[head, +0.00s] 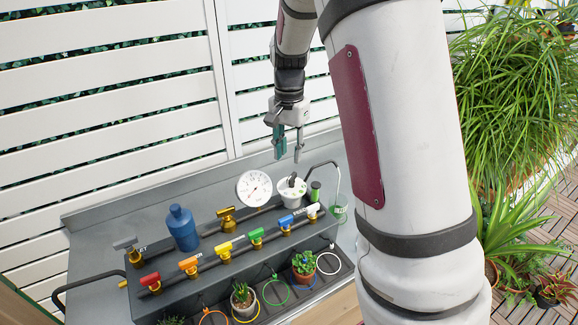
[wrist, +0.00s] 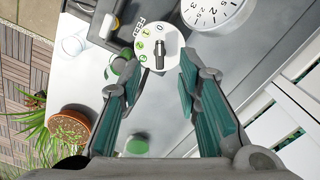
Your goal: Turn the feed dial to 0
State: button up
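The feed dial (head: 284,194) is a white disc with a black knob, at the back right of the grey bench in the head view. My gripper (head: 287,157) is open and empty above the dial. In the wrist view its teal-padded fingers (wrist: 158,64) stand apart, framing the dial from below.
A round white gauge (head: 254,188) stands left of the dial, close to it. A curved black pipe (head: 336,170) and a glass (head: 338,209) are to its right. Coloured valves (head: 223,250), a blue bottle (head: 182,228) and potted plants (head: 304,264) stand nearer the front.

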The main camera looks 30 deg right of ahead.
jog(key=shift+r, duration=1.85)
jog(key=shift+r, duration=0.1)
jog(key=s+a+r+n+t, duration=0.3)
jog(key=s+a+r+n, duration=0.4)
jog(key=s+r, duration=0.4)
jog(key=s+a+n+t, duration=0.1)
jog(key=s+a+n, duration=0.1)
jog(key=s, duration=0.5)
jog(key=s+a+n+t, duration=0.1)
jog(key=s+a+n, duration=0.2)
jog(key=s, duration=0.4)
jog(key=shift+a+t, duration=0.3)
